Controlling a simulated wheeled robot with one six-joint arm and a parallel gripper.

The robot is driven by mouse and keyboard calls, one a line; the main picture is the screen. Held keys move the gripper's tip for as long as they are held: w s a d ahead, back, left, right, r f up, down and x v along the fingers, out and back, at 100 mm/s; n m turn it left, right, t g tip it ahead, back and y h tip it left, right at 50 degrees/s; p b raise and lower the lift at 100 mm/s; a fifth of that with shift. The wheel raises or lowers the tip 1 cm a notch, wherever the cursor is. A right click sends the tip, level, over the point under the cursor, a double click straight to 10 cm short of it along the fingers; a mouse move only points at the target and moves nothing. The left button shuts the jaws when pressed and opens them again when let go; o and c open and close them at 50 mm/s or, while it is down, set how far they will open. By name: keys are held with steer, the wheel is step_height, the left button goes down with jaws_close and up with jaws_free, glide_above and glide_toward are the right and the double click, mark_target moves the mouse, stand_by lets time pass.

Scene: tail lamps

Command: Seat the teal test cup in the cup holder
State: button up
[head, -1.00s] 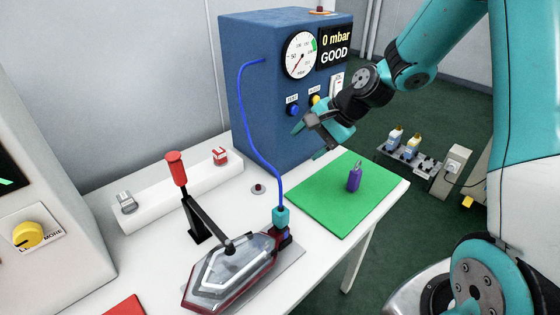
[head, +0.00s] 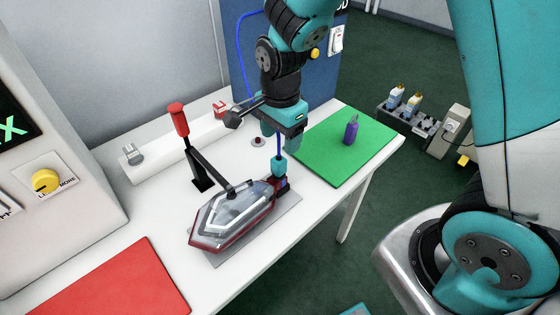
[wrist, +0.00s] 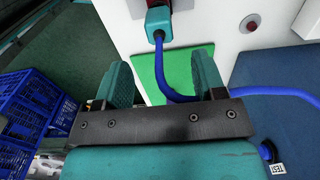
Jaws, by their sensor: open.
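The teal test cup (head: 279,167) sits on the dark connector end of the red-and-clear tail lamp, with a blue hose rising from its top. It also shows at the top of the wrist view (wrist: 159,20). My gripper (head: 283,138) points down above the cup, open, its fingers apart from it. In the wrist view the hose passes by the gap between the fingers (wrist: 163,80). I cannot tell for sure which fitting is the cup holder; a small round fitting with a reddish centre (head: 258,141) lies on the white table, left of the gripper.
The tail lamp (head: 235,215) lies on a grey plate beside a red-handled lever clamp (head: 195,155). A green mat (head: 335,158) with a purple bottle (head: 352,130) lies right; a red mat (head: 110,285) lies front left. A white rail (head: 165,155) carries small fittings. The blue tester (head: 325,80) stands behind.

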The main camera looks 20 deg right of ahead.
mark_target(281, 157)
step_height(281, 157, down, 9)
steer(key=shift+f, duration=0.1)
steer(key=shift+c, duration=0.5)
steer(key=c, duration=1)
steer(key=shift+o, duration=0.2)
steer(key=shift+r+p, duration=0.25)
steer(key=shift+p, duration=0.05)
steer(key=shift+r+p, duration=1.05)
steer(key=shift+r, duration=0.2)
steer(key=shift+r+p, duration=0.6)
steer(key=shift+r, duration=0.05)
